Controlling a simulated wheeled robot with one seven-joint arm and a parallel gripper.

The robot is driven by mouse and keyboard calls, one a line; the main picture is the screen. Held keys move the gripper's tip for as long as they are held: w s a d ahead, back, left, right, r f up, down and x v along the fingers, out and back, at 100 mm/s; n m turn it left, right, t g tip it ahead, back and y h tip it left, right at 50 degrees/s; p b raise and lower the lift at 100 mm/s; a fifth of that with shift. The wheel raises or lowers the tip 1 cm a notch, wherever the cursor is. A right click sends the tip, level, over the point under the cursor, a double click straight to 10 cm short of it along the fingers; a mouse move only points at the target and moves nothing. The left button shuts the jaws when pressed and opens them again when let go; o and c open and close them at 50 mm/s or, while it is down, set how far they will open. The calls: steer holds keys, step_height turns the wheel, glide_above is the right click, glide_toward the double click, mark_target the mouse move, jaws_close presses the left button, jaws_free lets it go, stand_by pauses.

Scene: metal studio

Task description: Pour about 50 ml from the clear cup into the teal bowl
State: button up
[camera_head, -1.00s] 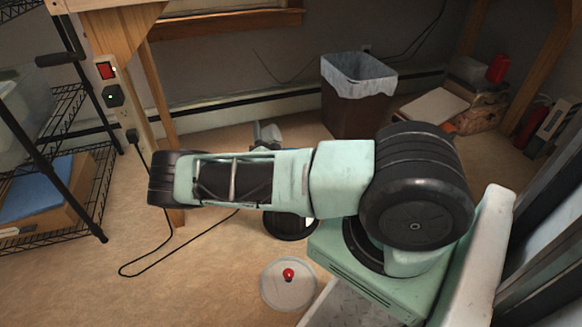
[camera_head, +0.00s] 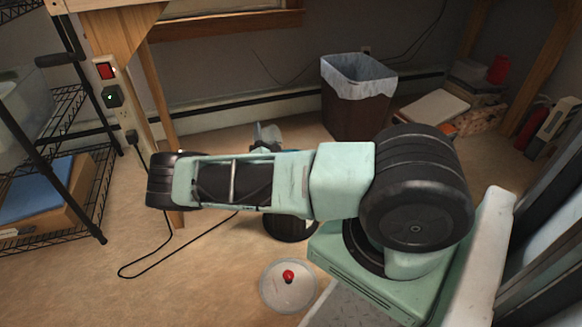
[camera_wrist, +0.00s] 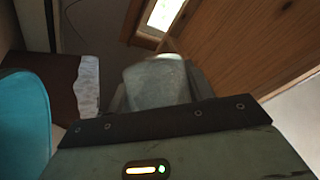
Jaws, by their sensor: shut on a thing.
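The clear cup (camera_wrist: 155,82) shows as a pale, greyish see-through shape in the middle of the wrist view. My gripper (camera_wrist: 158,100) is shut on it, with a dark finger on either side. The teal bowl (camera_wrist: 22,118) shows only in part at the left edge of the wrist view, apart from the cup. In the head view my arm hides most of the gripper; a grey bit of the gripper end (camera_head: 265,136) shows above the arm. The wrist view is rolled to one side. I cannot make out the cup's exact tilt, its liquid level or any stream.
A brown bin (camera_head: 357,112) with a white liner stands by the back wall. A wire shelf (camera_head: 75,150) is at the left. A round pale lid-like thing with a red knob (camera_head: 289,276) lies at the bottom middle. A dark round thing (camera_head: 290,228) is partly under my arm.

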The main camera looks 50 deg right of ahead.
steer(key=shift+s+r+m+g+h+b, duration=0.15)
steer(key=shift+r+m+h+b, duration=0.3)
steer(key=shift+m, duration=0.45)
steer(key=shift+s+r+m+g+h+b, duration=0.15)
steer(key=shift+r+m+h+b, duration=0.1)
steer(key=shift+m+h, duration=0.55)
steer(key=shift+s+d+m+g, duration=0.2)
steer(key=shift+m+g, duration=0.1)
steer(key=shift+m, duration=0.2)
